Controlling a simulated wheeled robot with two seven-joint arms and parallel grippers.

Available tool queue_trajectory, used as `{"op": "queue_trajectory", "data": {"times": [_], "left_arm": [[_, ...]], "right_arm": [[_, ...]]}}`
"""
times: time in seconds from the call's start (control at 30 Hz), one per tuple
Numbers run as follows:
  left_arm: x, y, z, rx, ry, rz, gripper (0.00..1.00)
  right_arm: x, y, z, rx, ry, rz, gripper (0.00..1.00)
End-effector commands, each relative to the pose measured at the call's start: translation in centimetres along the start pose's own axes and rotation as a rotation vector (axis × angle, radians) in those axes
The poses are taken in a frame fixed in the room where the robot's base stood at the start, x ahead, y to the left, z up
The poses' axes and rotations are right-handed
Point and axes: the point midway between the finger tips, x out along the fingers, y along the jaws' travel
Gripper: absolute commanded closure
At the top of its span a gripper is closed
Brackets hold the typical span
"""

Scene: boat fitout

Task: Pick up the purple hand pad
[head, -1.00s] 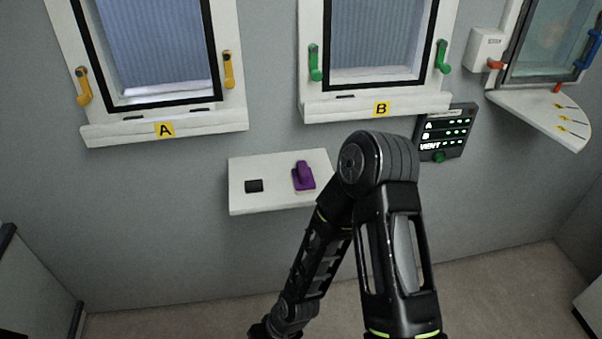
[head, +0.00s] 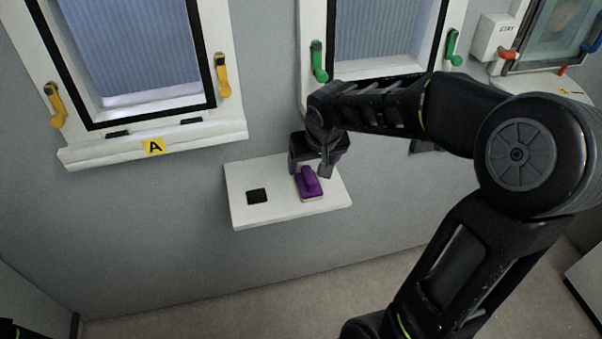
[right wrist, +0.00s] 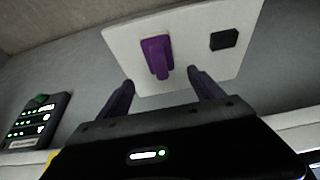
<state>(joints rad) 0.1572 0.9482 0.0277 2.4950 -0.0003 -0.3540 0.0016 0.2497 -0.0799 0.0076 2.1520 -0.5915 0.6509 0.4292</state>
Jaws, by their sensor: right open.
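The purple hand pad (head: 309,183) lies on a small white wall shelf (head: 240,210), with its raised handle on top. It also shows in the right wrist view (right wrist: 157,56), ahead of and between the two fingers. My right gripper (head: 311,174) is open and empty, close behind and above the pad on its wall side. In the right wrist view the fingers of the right gripper (right wrist: 160,88) are spread apart, with the pad beyond their tips. I cannot tell any contact. My left gripper is not in view.
A black square block (head: 256,196) lies on the shelf left of the pad. Window A (head: 150,60) with yellow handles and a window with green handles (head: 385,40) are above. A black panel with lights (right wrist: 38,122) shows in the right wrist view. Space before the shelf is free.

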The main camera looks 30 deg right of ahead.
Motion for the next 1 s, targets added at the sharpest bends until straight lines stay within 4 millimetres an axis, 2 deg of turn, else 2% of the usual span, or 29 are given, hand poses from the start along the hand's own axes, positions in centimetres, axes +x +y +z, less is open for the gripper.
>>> {"op": "queue_trajectory", "data": {"times": [0.27,0.5,0.87,1.0], "left_arm": [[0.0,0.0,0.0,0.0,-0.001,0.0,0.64],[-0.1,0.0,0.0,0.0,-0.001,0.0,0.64],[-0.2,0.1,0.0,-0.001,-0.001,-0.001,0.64],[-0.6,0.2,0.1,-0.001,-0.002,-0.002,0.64]], "right_arm": [[0.3,-0.1,0.1,-0.001,-0.003,-0.001,0.24],[2.5,-0.1,0.1,-0.002,-0.003,-0.002,0.24],[3.0,-0.1,0.1,-0.001,-0.003,-0.002,0.24],[4.3,-0.2,0.3,-0.002,-0.006,-0.003,0.24]]}}
